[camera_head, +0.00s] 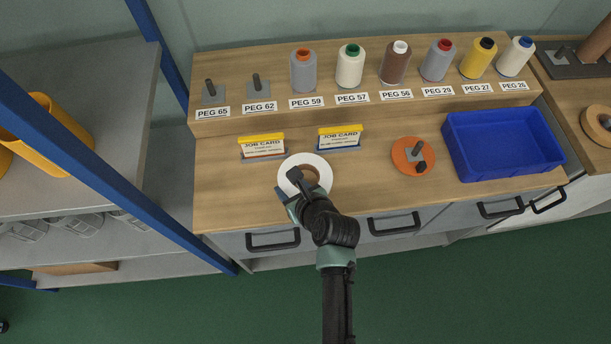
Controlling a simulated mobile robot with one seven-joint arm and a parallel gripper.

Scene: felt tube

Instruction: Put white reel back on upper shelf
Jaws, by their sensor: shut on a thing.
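The white reel (322,164), a flat ring with a brown middle, is at the front of the wooden workbench, below the job cards. My gripper (297,182) reaches over its left front part and is shut on it. My gripper and wrist hide part of the reel, and I cannot tell whether it touches the bench top. At left stands a grey shelf unit; its upper shelf (85,75) holds yellow cylindrical things (50,135) near the left edge, with bare surface behind them.
A raised ledge (230,60) at the back holds several thread cones; pegs 65 (212,92) and 62 (258,88) are bare. Two job cards, an orange disc (412,156) and a blue tray (502,145) stand on the bench. A blue post (120,180) crosses before the shelf unit.

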